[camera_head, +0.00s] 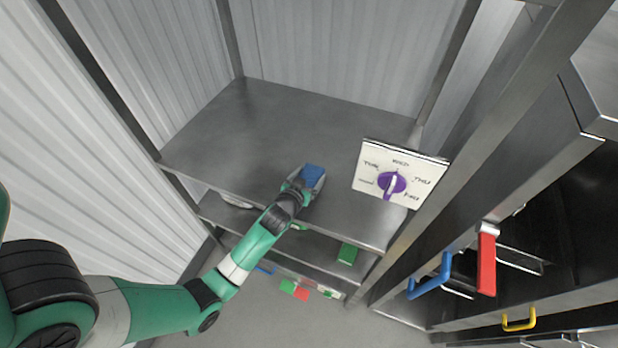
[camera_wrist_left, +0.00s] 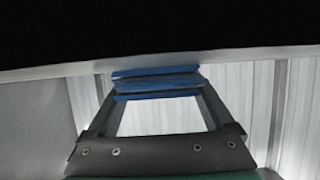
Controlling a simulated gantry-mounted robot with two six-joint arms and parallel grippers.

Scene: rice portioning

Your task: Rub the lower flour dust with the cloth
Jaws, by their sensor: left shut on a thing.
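My left gripper (camera_wrist_left: 157,88) is shut on a folded blue cloth (camera_wrist_left: 155,73), seen between its fingertips in the left wrist view. In the head view the cloth (camera_head: 312,172) shows as a small blue patch at the end of the left arm, over the front part of the upper steel shelf (camera_head: 240,130). I cannot tell whether the cloth touches the shelf. I make out no flour dust in either view. My right gripper is not in view.
A white dial panel (camera_head: 368,164) with a purple knob (camera_head: 391,185) stands right of the gripper. A lower shelf (camera_head: 325,248) holds a green block (camera_head: 347,254). Drawers with blue (camera_head: 430,280), red (camera_head: 487,262) and yellow (camera_head: 519,325) handles are at right.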

